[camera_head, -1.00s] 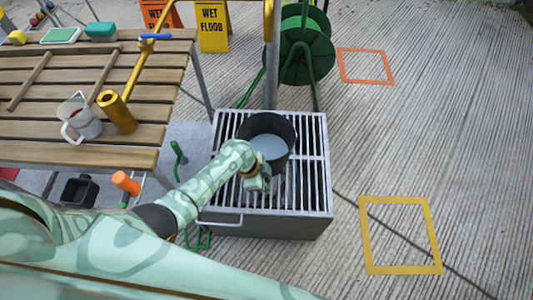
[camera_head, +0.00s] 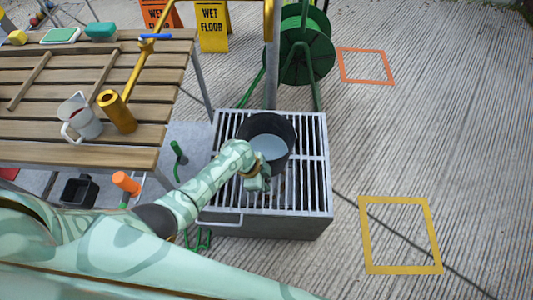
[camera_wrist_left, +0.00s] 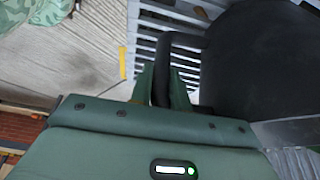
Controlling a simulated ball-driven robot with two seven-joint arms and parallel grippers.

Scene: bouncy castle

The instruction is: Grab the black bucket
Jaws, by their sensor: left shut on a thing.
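The black bucket (camera_head: 287,128) stands on the slatted metal grate, and pale grey-blue liquid shows inside it. My left gripper (camera_head: 266,181) is at the bucket's near side. In the left wrist view the bucket (camera_wrist_left: 262,60) fills the upper right. There my left gripper (camera_wrist_left: 163,86) has its two green fingers on either side of a dark curved handle (camera_wrist_left: 180,42) that joins the bucket, and it is shut on that handle. My right gripper is not in view.
The metal grate box (camera_head: 318,190) has free slats around the bucket. A wooden slatted table (camera_head: 60,150) with a measuring jug (camera_head: 85,120) stands left. A green hose reel (camera_head: 305,50) is behind. Floor squares, yellow (camera_head: 365,235) and orange (camera_head: 343,67), lie right.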

